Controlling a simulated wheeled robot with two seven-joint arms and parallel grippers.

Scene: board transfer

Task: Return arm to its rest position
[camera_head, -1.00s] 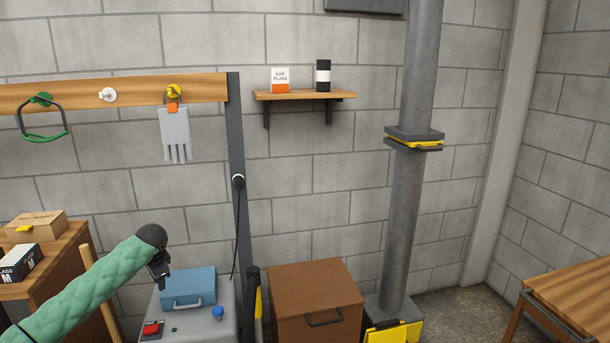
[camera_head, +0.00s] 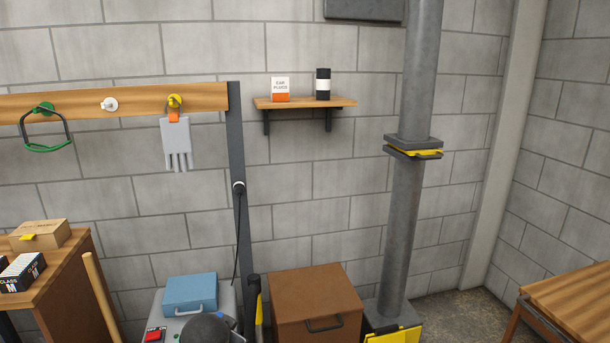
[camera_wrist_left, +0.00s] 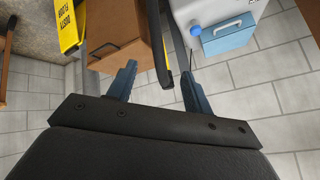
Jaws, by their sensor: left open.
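My left gripper (camera_wrist_left: 160,82) shows in the wrist view with its two blue-grey fingers spread apart. Nothing is between the fingers. In the head view only a dark rounded part of my left arm (camera_head: 206,330) shows at the bottom edge, in front of the grey machine; its fingers are hidden there. My right gripper is in neither view. A grey glove (camera_head: 177,143) and a green-and-black band (camera_head: 45,147) hang on the wooden peg board (camera_head: 140,100), well above my left arm. A white peg (camera_head: 109,104) between them is bare.
A blue case (camera_head: 190,293) lies on the grey machine, which has a red switch (camera_head: 154,336). A brown cabinet (camera_head: 317,300) and a pillar (camera_head: 404,215) stand to the right. A shelf (camera_head: 305,103) holds an ear-plugs box and a canister. A wooden table (camera_head: 580,295) stands at right.

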